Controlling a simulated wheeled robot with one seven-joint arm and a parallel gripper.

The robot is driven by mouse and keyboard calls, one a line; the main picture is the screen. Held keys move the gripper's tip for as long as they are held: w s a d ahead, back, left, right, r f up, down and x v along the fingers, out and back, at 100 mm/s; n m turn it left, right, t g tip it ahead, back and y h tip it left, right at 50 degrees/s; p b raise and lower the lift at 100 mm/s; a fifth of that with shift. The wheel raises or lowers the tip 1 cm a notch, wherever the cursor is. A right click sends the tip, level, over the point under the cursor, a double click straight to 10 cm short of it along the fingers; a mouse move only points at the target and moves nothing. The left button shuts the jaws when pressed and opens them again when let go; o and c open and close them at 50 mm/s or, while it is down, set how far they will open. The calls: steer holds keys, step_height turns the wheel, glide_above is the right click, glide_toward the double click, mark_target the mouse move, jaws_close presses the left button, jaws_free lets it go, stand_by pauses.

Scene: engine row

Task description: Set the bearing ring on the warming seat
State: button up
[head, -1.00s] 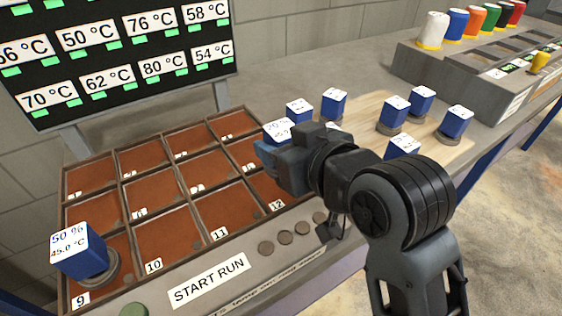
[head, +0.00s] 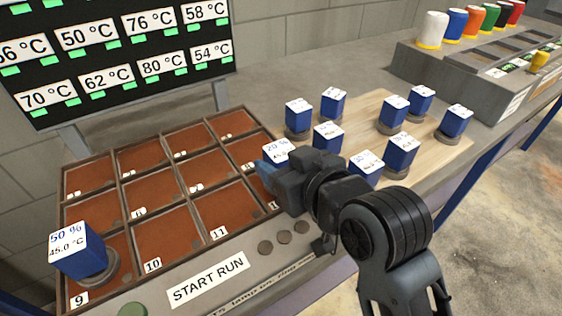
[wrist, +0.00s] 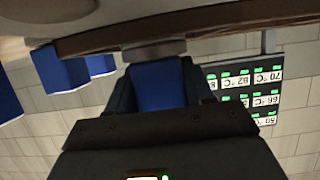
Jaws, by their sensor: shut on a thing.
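My gripper (head: 270,172) is shut on a blue block (head: 276,150) whose white top reads about 20 % and 45.0 °C. In the wrist view the block (wrist: 157,86) fills the space between the fingers. Its lower part, where the bearing ring would be, is hidden in the head view. It is at the right edge of the tray of numbered brown warming seats (head: 148,267), near the seats marked 11 and 12. I cannot tell whether it touches the tray. The other seats in view look empty.
Several blue blocks on grey rings stand on a wooden board (head: 365,113) behind my gripper. A START RUN panel (head: 208,279) with round buttons lies in front of the tray. A temperature board (head: 120,62) stands behind. Coloured cups (head: 456,25) are at the back right.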

steer(key=shift+s+f, duration=0.1)
steer(key=shift+f, duration=0.65)
steer(key=o, duration=1.4)
steer(key=shift+f, duration=0.25)
steer(key=shift+r, duration=0.25)
steer(key=v, duration=0.4)
steer(key=r+v, duration=0.1)
steer(key=v, duration=0.7)
steer(key=shift+r, duration=0.25)
